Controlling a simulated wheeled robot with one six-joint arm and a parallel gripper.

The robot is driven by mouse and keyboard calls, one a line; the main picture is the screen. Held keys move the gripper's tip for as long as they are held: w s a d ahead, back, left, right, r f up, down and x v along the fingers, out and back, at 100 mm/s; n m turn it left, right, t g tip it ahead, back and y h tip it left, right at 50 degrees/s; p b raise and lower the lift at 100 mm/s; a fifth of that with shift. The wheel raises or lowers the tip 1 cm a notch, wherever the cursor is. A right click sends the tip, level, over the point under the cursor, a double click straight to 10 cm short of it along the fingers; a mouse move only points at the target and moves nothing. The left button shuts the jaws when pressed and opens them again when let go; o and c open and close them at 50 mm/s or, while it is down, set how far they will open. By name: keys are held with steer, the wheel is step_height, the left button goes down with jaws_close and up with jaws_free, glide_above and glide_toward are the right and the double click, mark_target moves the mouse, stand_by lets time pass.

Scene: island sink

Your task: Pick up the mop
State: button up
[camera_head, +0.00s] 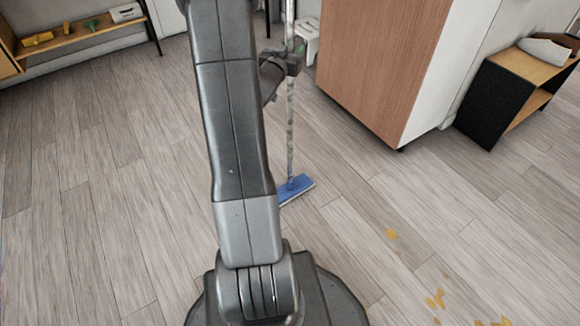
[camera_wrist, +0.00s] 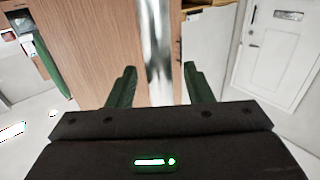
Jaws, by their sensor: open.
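The mop stands upright on the floor, with a thin grey mottled pole (camera_head: 291,125) and a flat blue head (camera_head: 294,189). The pole also shows in the wrist view as a shiny silver shaft (camera_wrist: 155,45), lined up between the green fingers. My gripper (camera_wrist: 158,72) is open, one finger on each side of the shaft, with no visible contact. The depth of the pole between the fingers is hard to judge. In the head view my gripper (camera_head: 284,61) is at the pole's upper part, well above the mop head, partly behind my arm.
A wooden-sided cabinet (camera_head: 372,62) stands just right of the mop. A low black shelf unit (camera_head: 503,103) is farther right. A wooden shelf (camera_head: 75,40) is at the back left. Yellowish spots (camera_head: 437,299) mark the floor at lower right. The floor on the left is clear.

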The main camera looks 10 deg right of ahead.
steer(key=c, duration=1)
steer(key=shift+o, duration=0.2)
steer(key=shift+r, duration=0.1)
